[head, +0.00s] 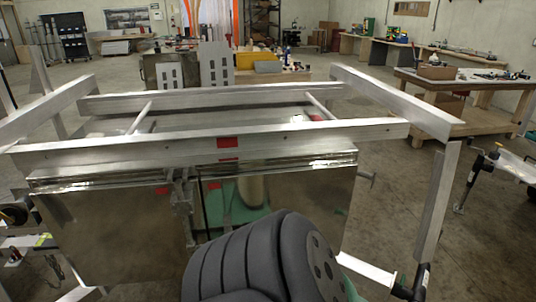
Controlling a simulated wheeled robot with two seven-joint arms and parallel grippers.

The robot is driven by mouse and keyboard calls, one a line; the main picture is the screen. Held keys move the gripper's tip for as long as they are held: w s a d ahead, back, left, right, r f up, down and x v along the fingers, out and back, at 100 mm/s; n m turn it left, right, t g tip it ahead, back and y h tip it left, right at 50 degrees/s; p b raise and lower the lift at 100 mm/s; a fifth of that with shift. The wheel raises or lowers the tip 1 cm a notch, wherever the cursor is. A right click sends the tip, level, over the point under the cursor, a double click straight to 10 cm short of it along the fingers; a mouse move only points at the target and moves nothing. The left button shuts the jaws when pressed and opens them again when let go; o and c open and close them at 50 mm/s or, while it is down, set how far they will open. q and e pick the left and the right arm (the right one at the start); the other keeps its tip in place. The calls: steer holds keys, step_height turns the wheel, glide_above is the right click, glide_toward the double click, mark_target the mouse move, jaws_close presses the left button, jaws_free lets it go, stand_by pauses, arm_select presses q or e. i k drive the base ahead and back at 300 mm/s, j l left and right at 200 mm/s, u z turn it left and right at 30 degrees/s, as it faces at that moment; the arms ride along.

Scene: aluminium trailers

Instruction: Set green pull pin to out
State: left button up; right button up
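I cannot make out the green pull pin for sure. A small yellow-green piece (42,240) shows at the lower left beside the trailer's frame, too small to identify. A green edge (349,288) shows at the bottom, partly hidden behind a dark ribbed round body that looks like part of my own arm. The aluminium trailer (150,146) fills the middle, with shiny metal panels (105,225) below its top rail. Neither of my grippers can be seen.
The dark ribbed body covers the bottom middle of the view. Another metal frame with a post (468,185) stands at the right. A wooden workbench (455,85) with tools is behind it. Open concrete floor (390,165) lies between the trailer and the right-hand frame.

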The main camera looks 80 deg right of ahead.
mark_target(404, 276)
steer(key=z, duration=4)
steer(key=k+l+z, duration=0.1)
steer(key=l+z, duration=0.3)
steer(key=k+l+z, duration=0.1)
steer(key=l+z, duration=0.25)
